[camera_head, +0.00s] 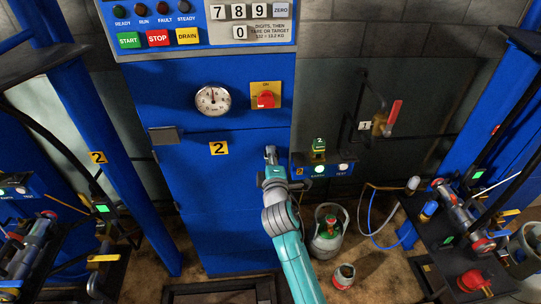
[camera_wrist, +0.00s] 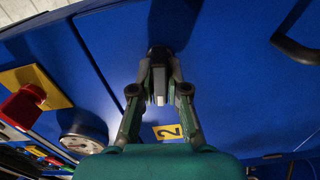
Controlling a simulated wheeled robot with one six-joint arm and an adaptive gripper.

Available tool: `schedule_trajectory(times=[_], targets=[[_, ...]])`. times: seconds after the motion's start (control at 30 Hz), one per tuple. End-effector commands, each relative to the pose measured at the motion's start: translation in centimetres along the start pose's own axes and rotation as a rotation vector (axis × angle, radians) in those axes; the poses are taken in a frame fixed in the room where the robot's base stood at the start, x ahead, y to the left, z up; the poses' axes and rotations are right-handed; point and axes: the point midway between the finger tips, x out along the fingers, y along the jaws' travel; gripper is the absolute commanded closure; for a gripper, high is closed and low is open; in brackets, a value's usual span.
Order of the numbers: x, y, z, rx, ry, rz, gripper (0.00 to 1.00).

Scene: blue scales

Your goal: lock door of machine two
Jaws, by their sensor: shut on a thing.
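Machine two is the tall blue cabinet (camera_head: 215,240) in the middle of the head view. Its front door panel carries a yellow label "2" (camera_head: 219,148), which also shows in the wrist view (camera_wrist: 168,132). The door looks flush with the cabinet front. My gripper (camera_head: 271,160) is at the door's right edge, right of the label. In the wrist view my gripper (camera_wrist: 160,86) is shut on a dark latch handle (camera_wrist: 158,54) standing out from the blue panel. The fingers hide part of the handle, so I cannot tell whether it is locked.
A dial gauge (camera_head: 212,100) and a red rotary switch (camera_head: 266,99) sit above the door. A small control box (camera_head: 325,167) stands right of my gripper. A green-topped cylinder (camera_head: 328,232) is on the floor beside my arm. Blue posts flank the cabinet.

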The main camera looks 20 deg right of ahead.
Motion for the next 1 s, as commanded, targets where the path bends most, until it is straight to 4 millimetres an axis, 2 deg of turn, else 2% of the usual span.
schedule_trajectory(times=[0.3,0.9,0.93,1.0], targets=[[-0.01,-0.14,-0.08,-0.137,0.002,0.0,1.0],[-0.02,-0.2,-0.08,-0.171,0.002,-0.001,1.0],[-0.02,-0.2,-0.08,-0.171,0.002,-0.001,0.79],[-0.01,-0.2,-0.07,-0.171,0.002,-0.001,0.61]])
